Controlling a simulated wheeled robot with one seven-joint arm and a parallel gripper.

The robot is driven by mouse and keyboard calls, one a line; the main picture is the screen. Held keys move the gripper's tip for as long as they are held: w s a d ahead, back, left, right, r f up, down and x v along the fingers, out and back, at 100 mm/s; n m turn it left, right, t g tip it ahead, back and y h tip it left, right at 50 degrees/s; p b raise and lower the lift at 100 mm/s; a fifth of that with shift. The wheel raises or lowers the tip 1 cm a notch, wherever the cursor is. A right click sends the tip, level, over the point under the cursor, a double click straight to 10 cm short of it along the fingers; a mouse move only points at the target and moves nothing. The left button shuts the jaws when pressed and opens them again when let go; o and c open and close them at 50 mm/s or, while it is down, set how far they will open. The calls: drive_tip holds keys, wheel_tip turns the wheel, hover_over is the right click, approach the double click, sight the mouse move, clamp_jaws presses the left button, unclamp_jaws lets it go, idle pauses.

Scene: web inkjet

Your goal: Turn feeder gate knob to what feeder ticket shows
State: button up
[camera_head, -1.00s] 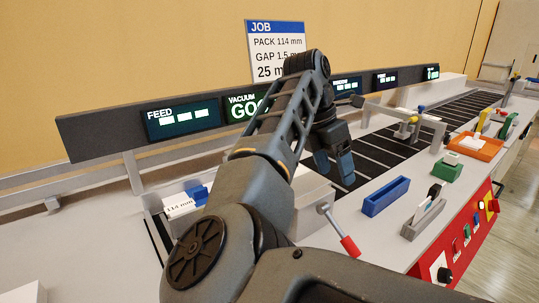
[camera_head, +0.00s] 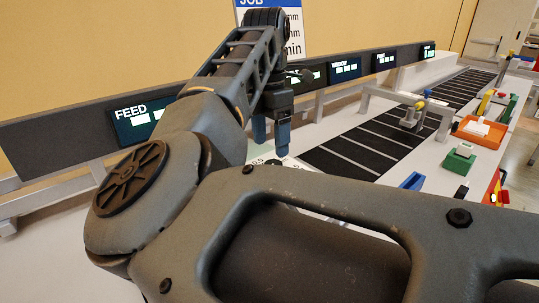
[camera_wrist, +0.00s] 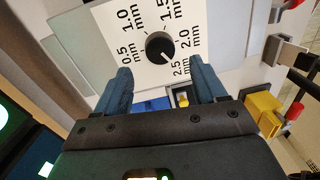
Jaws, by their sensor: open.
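The feeder gate knob (camera_wrist: 160,46) is a round black knob on a white dial plate in the wrist view. Labels around it read 0.5, 1.0, 1.5, 2.0 and 2.5 mm. In the head view my gripper (camera_head: 270,142) points down over the dial plate, which is mostly hidden by my arm. I cannot make out the feeder ticket now.
The job board (camera_head: 292,38) is partly hidden behind my arm. A dark display rail (camera_head: 50,125) runs along the back. The striped belt (camera_head: 370,143) lies to the right, with an orange tray (camera_head: 482,132) and a green block (camera_head: 458,162) beyond.

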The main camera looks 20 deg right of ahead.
sight(272, 164)
drive_tip(key=shift+s+f, duration=0.2)
drive_tip(key=shift+f, duration=2.4)
drive_tip(key=shift+c, duration=0.5)
drive_tip(key=c, duration=1)
drive_tip(key=shift+o, duration=0.2)
